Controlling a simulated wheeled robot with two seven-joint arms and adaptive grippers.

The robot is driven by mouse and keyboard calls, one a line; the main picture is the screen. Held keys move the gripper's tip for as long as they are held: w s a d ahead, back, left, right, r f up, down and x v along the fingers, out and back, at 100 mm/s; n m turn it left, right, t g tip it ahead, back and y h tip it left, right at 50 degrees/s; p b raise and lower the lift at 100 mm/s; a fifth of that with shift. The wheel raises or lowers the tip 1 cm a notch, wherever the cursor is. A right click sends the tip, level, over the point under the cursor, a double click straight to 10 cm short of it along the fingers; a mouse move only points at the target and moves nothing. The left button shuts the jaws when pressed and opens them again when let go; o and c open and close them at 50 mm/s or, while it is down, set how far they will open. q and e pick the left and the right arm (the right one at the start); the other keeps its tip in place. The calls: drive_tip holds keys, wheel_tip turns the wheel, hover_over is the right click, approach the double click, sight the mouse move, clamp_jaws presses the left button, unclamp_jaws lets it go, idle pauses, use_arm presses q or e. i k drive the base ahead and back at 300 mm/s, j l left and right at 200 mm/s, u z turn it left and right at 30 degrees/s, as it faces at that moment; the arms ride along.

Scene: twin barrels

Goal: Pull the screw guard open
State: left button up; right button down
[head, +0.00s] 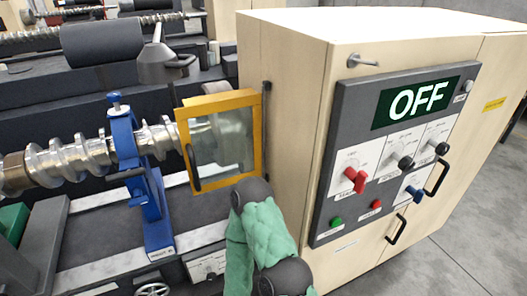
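The screw guard (222,138) is a clear panel in a yellow-orange frame, standing beside the beige cabinet. It has a dark upright handle (193,167) near its left edge. The guard is in front of the right end of the shiny metal screw (85,157), and part of the screw shows dimly through the panel. A dark rod (265,112) runs along the guard's right edge. One of my arms, with green covering and dark joints, rises from the bottom middle to just below the guard. I cannot see a gripper on it. Neither gripper shows in this view.
The beige cabinet (283,60) stands right of the guard, with a control panel (345,130) reading OFF, knobs and buttons. A blue clamp stand (150,205) holds the screw on the left. A grey lamp (160,68) hangs above. Grey floor is clear at right.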

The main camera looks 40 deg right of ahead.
sight(202, 106)
drive_tip(key=j+z, duration=0.1)
drive_tip(key=z, duration=1.05)
drive_tip(key=l, duration=0.1)
drive_tip(key=i+u, duration=0.05)
